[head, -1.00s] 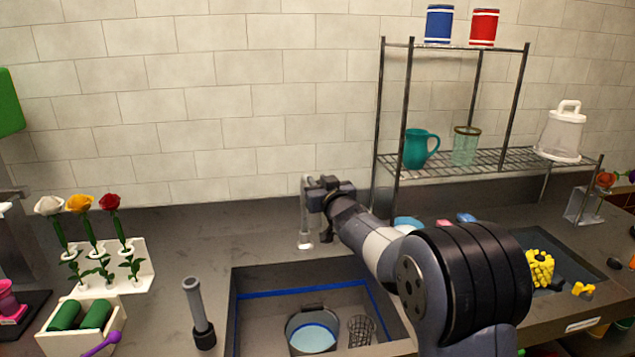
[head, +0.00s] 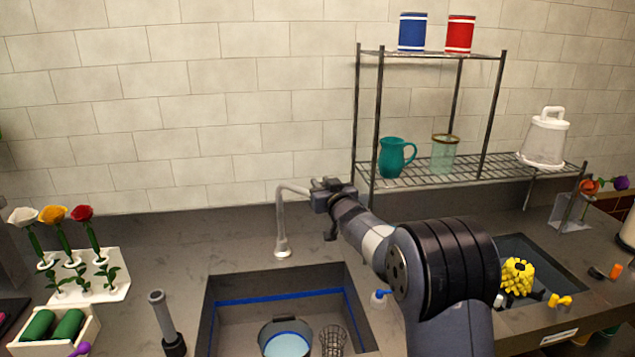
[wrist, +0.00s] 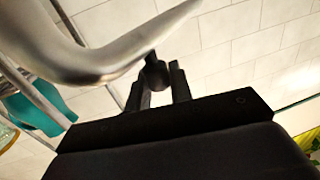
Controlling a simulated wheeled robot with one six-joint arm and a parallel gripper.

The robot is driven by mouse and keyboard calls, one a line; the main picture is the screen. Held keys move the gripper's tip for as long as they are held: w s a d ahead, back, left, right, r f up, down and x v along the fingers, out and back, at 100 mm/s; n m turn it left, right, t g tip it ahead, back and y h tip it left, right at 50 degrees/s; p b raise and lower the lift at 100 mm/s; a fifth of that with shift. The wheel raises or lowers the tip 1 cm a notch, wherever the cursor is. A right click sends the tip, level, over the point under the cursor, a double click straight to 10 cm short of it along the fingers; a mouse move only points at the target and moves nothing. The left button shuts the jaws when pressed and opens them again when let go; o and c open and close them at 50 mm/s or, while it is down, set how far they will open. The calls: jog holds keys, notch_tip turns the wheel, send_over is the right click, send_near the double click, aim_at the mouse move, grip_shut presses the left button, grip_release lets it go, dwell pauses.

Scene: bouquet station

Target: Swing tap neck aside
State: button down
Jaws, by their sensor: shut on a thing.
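The silver tap (head: 281,222) stands on the counter behind the sink, its base upright and its neck bent over to the right. My gripper (head: 318,192) is at the free end of the neck, right of the tap's base and above the sink's back edge. In the wrist view the curved tap neck (wrist: 95,62) crosses the upper left. A dark round piece at its end sits between the two fingers of my gripper (wrist: 157,84), which is shut on it. My wrist hides part of the contact.
The sink (head: 212,310) holds a bucket (head: 265,335) and a mesh cup (head: 333,341). A wire rack (head: 366,120) with a teal pitcher (head: 392,158) stands behind my arm at right. Flowers in a white stand (head: 118,284) are at left.

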jog(key=shift+w+d, duration=0.2)
jog(key=shift+d, duration=0.05)
dwell(0.3)
jog(key=c, duration=1.3)
grip_release()
jog(key=shift+w, duration=0.1)
jog(key=b+v, duration=0.3)
jog(key=v, duration=0.7)
jog(key=shift+s+d, duration=0.15)
jog(key=shift+s, duration=0.25)
jog(key=p+x, duration=0.3)
jog(key=x, duration=0.8)
jog(key=shift+s, duration=0.15)
